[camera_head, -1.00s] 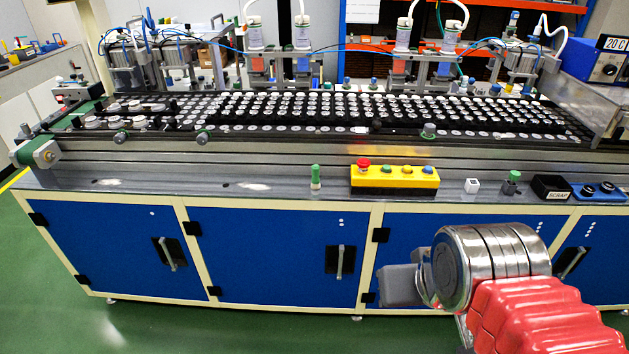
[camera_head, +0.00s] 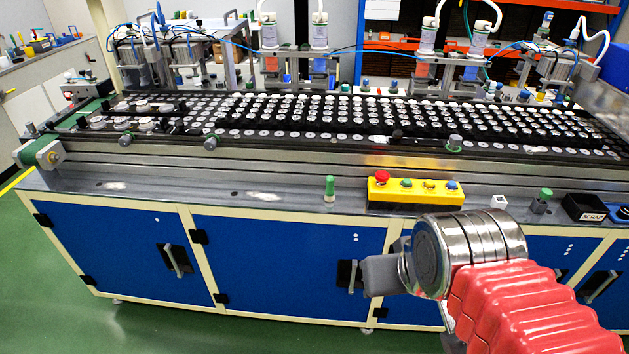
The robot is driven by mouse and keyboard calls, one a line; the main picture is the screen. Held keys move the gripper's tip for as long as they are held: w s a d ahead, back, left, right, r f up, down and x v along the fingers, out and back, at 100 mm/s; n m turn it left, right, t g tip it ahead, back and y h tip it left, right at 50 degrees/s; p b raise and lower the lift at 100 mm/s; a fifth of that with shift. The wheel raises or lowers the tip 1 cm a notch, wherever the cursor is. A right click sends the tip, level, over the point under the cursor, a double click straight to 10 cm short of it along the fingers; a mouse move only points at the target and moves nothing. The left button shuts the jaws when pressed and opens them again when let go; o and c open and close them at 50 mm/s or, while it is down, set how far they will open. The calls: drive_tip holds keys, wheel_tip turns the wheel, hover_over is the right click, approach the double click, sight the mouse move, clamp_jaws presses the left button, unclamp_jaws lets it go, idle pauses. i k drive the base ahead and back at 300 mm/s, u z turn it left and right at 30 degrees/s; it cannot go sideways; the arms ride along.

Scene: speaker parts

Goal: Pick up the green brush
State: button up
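A small green upright item (camera_head: 329,189), which looks like the green brush, stands on the bench's front ledge, left of the yellow button box. A second green-topped item (camera_head: 542,200) sits in a dark holder farther right on the ledge. Which one is the brush is hard to tell at this size. My gripper (camera_head: 380,275) shows as a grey block at the end of my arm, in front of the blue cabinet doors. In the picture it is below and to the right of the left green item, apart from it. Its fingers cannot be made out.
The yellow button box (camera_head: 415,193), a small white block (camera_head: 499,202) and a black SCRAP box (camera_head: 586,208) stand along the ledge. A conveyor (camera_head: 300,148) carrying many round parts runs behind. The ledge left of the green item is mostly clear.

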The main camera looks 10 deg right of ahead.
sight(329, 195)
drive_tip(key=u, duration=0.4)
drive_tip(key=i, duration=0.6)
drive_tip(key=u, duration=0.7)
drive_tip(key=i, duration=0.5)
drive_tip(key=u, duration=0.15)
